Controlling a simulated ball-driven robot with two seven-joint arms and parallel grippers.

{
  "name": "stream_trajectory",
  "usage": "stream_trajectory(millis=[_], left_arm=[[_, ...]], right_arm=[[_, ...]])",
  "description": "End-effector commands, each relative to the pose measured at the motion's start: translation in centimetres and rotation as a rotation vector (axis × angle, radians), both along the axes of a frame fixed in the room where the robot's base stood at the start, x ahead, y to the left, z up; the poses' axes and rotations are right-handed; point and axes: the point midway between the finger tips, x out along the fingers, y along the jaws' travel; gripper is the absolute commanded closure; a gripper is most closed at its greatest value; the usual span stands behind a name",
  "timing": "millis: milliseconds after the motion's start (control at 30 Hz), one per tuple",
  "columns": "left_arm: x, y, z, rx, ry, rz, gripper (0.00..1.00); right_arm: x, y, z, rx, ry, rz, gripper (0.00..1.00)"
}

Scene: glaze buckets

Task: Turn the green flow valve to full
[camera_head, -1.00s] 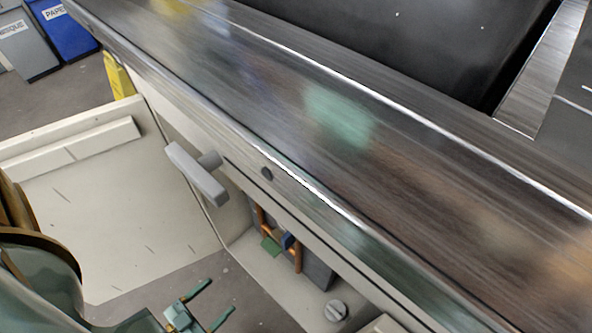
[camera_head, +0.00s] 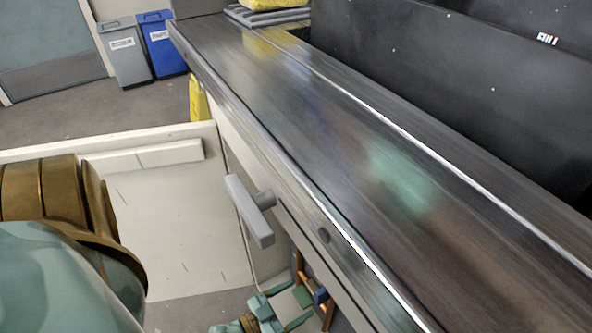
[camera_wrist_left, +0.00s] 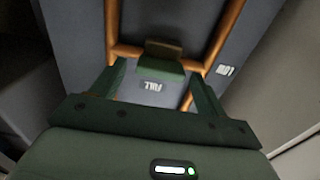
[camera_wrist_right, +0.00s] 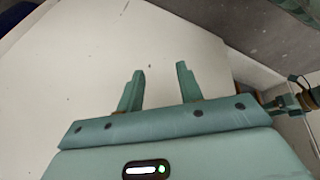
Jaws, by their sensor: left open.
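The green flow valve (camera_wrist_left: 165,62) is a block-shaped handle on a grey panel with copper pipes, in the left wrist view. A FULL label (camera_wrist_left: 152,87) lies just below it, and a LOW label (camera_wrist_left: 224,71) lies to its right. My left gripper (camera_wrist_left: 158,72) is open, its fingers on either side of the valve's near end; I cannot tell if they touch it. In the head view the left gripper (camera_head: 284,300) is low, by the green valve (camera_head: 303,297). My right gripper (camera_wrist_right: 160,70) is open and empty in the right wrist view.
Grey (camera_head: 123,55) and blue (camera_head: 162,45) bins stand at the back.

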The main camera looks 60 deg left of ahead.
Motion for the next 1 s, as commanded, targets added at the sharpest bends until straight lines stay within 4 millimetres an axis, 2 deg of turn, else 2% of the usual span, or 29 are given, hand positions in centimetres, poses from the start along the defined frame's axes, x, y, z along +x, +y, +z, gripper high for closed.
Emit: stream_trajectory(millis=[333, 367, 500, 767, 1000], left_arm=[[0.61, -0.04, 0.03, 0.0, 0.0, 0.0, 0.25], [0.6, -0.04, 0.03, 0.0, 0.0, 0.0, 0.31], [0.58, -0.04, 0.02, 0.0, 0.0, 0.0, 0.7], [0.55, -0.04, 0.01, 0.012, -0.001, 0.0, 0.7], [0.51, -0.1, -0.02, 0.099, -0.007, -0.002, 0.7]], right_arm=[[0.29, 0.22, 0.37, 0.01, -0.014, -0.003, 0.64], [0.28, 0.23, 0.36, 0.01, -0.014, -0.003, 0.64], [0.22, 0.25, 0.32, 0.01, -0.011, -0.003, 0.64], [0.09, 0.28, 0.2, 0.01, -0.006, -0.005, 0.64], [0.08, 0.29, 0.17, 0.01, -0.006, -0.005, 0.64]])
